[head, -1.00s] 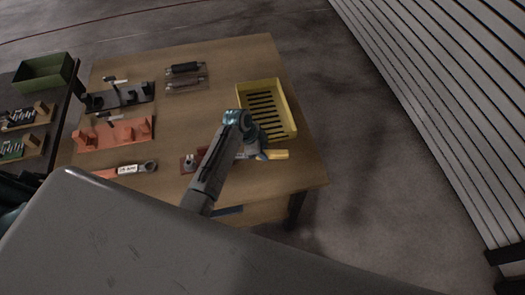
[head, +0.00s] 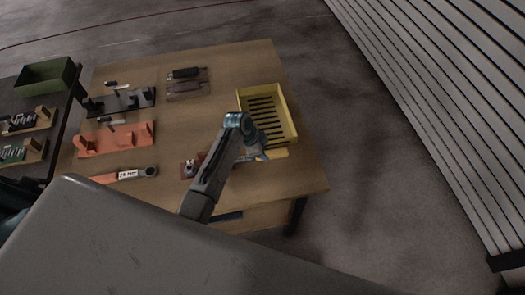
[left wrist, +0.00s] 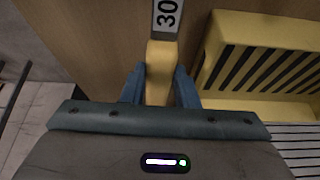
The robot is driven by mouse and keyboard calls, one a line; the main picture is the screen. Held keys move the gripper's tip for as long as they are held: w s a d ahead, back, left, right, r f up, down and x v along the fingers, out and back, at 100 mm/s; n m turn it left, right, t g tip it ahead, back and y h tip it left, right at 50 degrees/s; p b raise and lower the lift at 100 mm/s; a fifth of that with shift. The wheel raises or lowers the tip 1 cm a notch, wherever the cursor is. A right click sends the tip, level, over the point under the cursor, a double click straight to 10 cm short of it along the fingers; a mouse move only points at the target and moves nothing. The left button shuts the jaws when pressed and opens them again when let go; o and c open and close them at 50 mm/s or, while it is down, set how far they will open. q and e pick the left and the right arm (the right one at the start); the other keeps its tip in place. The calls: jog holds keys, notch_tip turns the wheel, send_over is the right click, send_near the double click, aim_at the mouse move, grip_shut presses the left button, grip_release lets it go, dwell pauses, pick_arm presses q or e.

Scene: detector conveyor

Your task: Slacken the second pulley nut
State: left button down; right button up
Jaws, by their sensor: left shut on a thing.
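The yellow-handled wrench (left wrist: 161,62), with a label reading 30, lies between my left gripper's blue fingers (left wrist: 160,88) in the left wrist view. In the head view my left gripper (head: 264,155) is low at the table, just in front of the yellow tray. It is shut on the yellow handle, whose end shows to its right. My wrist hides much of this wrench. An orange-handled wrench (head: 130,174) with a white label lies at the left. A small reddish block (head: 190,169) with a metal part on top sits left of my arm. I cannot make out the pulley nut. My right gripper is not in view.
The yellow slotted tray (head: 291,121) stands right behind the gripper. An orange fixture (head: 111,141), a black fixture (head: 120,103) and a grey plate (head: 187,89) with dark cylinders stand further left. A green bin (head: 45,75) is on another table. The wooden table's middle (head: 190,125) is clear.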

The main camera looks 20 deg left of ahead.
pick_arm(q)
jog(key=shift+s+d+r, duration=0.1)
jog(key=shift+s+d, duration=0.1)
jog(key=c, duration=1.1)
grip_release()
jog(key=shift+o, duration=0.2)
jog(key=b+v, duration=0.3)
jog(key=v, duration=0.7)
jog(key=shift+a+r, duration=0.15)
jog(key=shift+r, duration=0.15)
